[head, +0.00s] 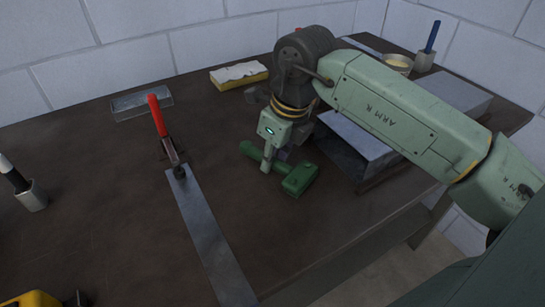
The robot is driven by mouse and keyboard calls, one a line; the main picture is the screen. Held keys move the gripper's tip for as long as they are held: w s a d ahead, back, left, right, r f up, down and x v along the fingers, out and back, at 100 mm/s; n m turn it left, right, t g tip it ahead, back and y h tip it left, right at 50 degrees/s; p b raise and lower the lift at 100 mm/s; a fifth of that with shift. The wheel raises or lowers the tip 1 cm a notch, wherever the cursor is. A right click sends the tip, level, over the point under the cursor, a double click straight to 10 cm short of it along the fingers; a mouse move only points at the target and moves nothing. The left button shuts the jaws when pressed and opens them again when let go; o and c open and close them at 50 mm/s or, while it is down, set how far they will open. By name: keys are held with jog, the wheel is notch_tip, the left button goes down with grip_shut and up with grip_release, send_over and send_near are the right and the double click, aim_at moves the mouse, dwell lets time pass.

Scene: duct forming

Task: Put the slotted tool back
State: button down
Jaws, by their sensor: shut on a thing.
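A green tool (298,181) with a blocky end and a round handle is at the middle of the dark bench, and I take it for the slotted tool. No slot shows from this side. My gripper (267,161) points down at its handle and is shut on it. The fingers partly cover the handle. The tool is at or just above the bench top; I cannot tell whether it touches.
A red-handled clamp (158,117) stands over a long metal strip (210,235) left of my gripper. A shallow grey tray (142,104) and a yellow block (238,76) lie behind. Grey metal pieces (362,145) stand at right under my arm. The bench's left middle is clear.

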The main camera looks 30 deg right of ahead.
aim_at(284, 164)
jog(key=shift+f, duration=0.2)
jog(key=c, duration=1.4)
grip_release()
jog(key=shift+a+f, duration=0.1)
jog(key=shift+f, duration=0.05)
jog(key=shift+c, duration=0.2)
jog(key=shift+p+v, duration=0.8)
jog(key=shift+p, duration=0.05)
jog(key=b+v, duration=0.1)
jog(key=v, duration=1.1)
jog(key=shift+w+b, duration=0.25)
jog(key=shift+b, duration=0.1)
